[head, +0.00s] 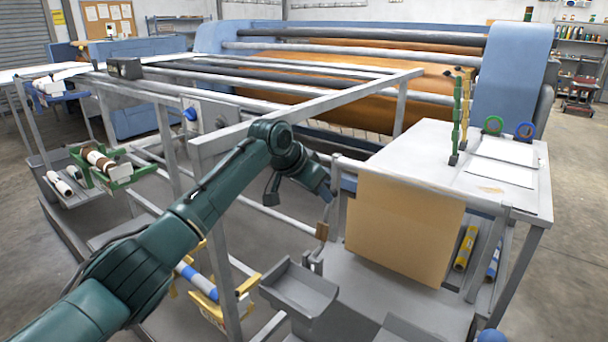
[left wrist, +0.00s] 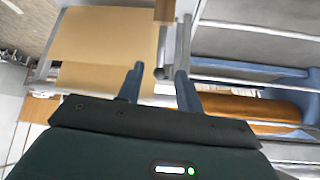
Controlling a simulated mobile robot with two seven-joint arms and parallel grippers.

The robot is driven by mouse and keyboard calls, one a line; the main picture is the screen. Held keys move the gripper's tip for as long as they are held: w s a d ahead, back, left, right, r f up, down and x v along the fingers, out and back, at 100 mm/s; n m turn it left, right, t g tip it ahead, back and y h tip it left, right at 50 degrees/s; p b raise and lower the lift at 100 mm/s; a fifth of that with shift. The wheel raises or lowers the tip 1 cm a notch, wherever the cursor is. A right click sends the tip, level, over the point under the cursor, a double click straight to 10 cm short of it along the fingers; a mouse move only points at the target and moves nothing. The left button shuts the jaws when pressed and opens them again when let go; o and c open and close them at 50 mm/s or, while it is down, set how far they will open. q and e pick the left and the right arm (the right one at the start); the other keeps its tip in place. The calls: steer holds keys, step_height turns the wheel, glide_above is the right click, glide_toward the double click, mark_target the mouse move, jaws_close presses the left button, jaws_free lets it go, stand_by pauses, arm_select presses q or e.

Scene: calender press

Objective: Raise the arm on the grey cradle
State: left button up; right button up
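My left gripper (head: 326,192) reaches over the frame in the middle of the head view, fingers pointing down and right. In the left wrist view its two blue-grey fingers (left wrist: 157,80) stand apart, with grey bars just beyond the tips; I cannot tell whether they touch. A grey trough-like cradle (head: 299,290) is below the gripper in the head view. A brown grip (head: 322,231) on a thin grey bar stands just behind it, below the fingers. A brown block also shows in the left wrist view (left wrist: 166,10). I cannot tell which bar is the cradle's arm. My right gripper is not in view.
A tan sheet (head: 405,228) hangs right of the gripper, below a grey table (head: 420,155). A metal frame rail (head: 340,95) runs close behind my arm. A green cradle (head: 120,175) and a yellow cradle (head: 212,300) hold rolls.

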arm_select(q)
steer(key=v, duration=0.6)
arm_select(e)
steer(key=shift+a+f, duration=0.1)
arm_select(q)
steer(key=shift+r, duration=0.15)
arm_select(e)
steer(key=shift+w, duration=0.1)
